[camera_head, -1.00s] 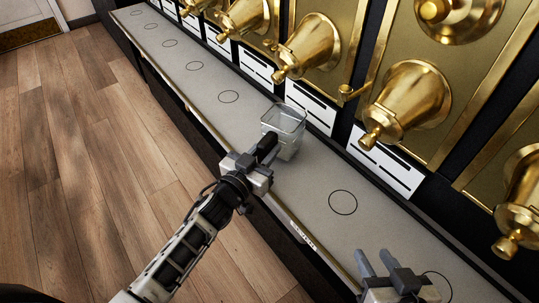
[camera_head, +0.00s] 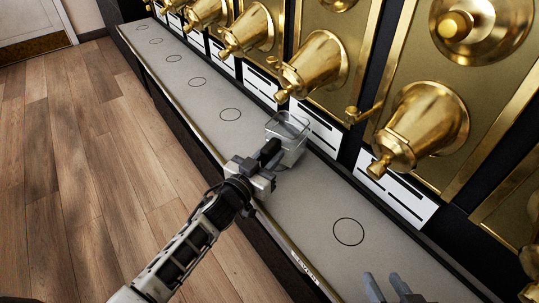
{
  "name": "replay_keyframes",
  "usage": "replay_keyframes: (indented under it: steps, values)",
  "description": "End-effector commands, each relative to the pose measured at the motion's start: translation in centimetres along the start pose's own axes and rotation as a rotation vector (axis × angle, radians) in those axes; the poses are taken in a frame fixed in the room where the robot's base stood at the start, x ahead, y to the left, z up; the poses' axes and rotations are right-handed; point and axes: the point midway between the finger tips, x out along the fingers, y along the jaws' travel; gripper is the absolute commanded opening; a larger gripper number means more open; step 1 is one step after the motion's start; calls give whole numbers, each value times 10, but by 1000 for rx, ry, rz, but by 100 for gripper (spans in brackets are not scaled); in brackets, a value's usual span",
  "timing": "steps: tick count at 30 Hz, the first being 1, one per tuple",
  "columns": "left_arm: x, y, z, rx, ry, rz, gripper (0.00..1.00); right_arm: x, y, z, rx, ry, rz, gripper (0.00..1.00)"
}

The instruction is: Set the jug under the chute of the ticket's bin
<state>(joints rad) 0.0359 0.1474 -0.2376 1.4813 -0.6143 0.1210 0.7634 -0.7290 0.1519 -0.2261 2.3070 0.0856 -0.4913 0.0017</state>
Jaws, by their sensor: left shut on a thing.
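A clear, square jug (camera_head: 290,138) stands upright on or just above the grey shelf (camera_head: 310,205), below a brass chute (camera_head: 315,66). My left gripper (camera_head: 268,160) is shut on the jug's near side. The jug hides whatever ring lies beneath it. My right gripper (camera_head: 386,290) shows only its fingertips at the bottom edge; they are apart with nothing seen between them. White labels with black bars, such as one below the chute (camera_head: 314,128), sit under the bins. No ticket can be made out.
Several brass chutes line the back, including a large one (camera_head: 425,125) to the right. Marked rings run along the shelf, with a bare ring (camera_head: 348,231) right of the jug. The wooden floor (camera_head: 90,190) lies in front.

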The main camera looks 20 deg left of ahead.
Motion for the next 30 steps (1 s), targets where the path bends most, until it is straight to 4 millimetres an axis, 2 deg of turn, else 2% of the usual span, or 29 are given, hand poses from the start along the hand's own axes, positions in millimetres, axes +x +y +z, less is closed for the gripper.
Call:
replay_keyframes:
  steps: [8, 29, 30]
  values:
    - [1, 0, -2, 0, 6, 1, 0, 0, 0, -2, 0, 3, -1, 36]
    - [1, 0, 8, 1, 6, 1, 0, 6, 2, 5, -2, 4, 0, 36]
    - [1, 0, 7, 1, 6, 2, 31, 6, 2, 5, -1, 4, 0, 36]
